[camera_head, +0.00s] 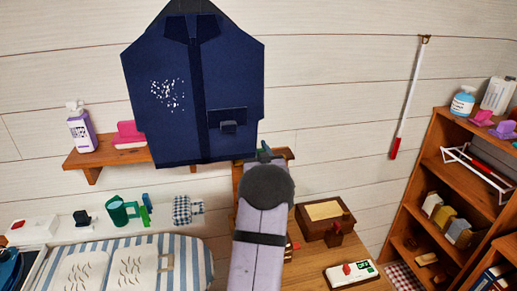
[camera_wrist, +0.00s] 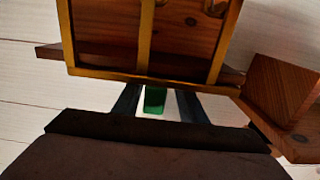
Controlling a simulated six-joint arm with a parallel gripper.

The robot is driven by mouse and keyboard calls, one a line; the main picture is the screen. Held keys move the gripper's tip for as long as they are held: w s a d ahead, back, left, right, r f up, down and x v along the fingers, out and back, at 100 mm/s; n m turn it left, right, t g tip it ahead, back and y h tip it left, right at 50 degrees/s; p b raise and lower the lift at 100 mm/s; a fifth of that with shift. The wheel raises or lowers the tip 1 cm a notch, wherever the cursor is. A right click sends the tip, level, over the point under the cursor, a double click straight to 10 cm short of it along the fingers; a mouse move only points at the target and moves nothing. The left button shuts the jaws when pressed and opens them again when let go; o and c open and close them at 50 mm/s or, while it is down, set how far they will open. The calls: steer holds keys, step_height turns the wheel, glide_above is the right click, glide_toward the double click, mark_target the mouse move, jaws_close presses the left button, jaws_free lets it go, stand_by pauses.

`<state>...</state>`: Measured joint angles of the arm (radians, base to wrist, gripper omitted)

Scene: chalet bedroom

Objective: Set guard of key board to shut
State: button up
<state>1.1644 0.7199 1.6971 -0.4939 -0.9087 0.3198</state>
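The key board (camera_wrist: 185,45) fills the upper part of the wrist view as a brown wooden panel with brass-coloured parts on it. Its guard looks like the brass frame (camera_wrist: 147,45) with upright bars and a lower rail. I cannot tell how far it stands from shut. In the head view only bits of brown wood (camera_head: 237,172) show behind my arm. My gripper (camera_wrist: 160,104) is just below the lower rail, its two dark fingers apart. A small green piece (camera_wrist: 155,99) shows between them; contact is not visible. In the head view my gripper (camera_head: 264,152) is mostly hidden by my wrist.
A dark blue jacket (camera_head: 195,85) hangs just left of and above my gripper. A wooden shelf (camera_head: 95,157) is behind it. A wooden box (camera_head: 325,220) stands on the desk below, and a bookcase (camera_head: 455,180) is at right. A wooden block (camera_wrist: 280,88) is close right in the wrist view.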

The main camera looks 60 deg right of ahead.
steer(key=shift+s, duration=0.2)
steer(key=b+v, duration=0.3)
steer(key=v, duration=0.4)
stand_by(0.3)
steer(key=shift+a, duration=0.1)
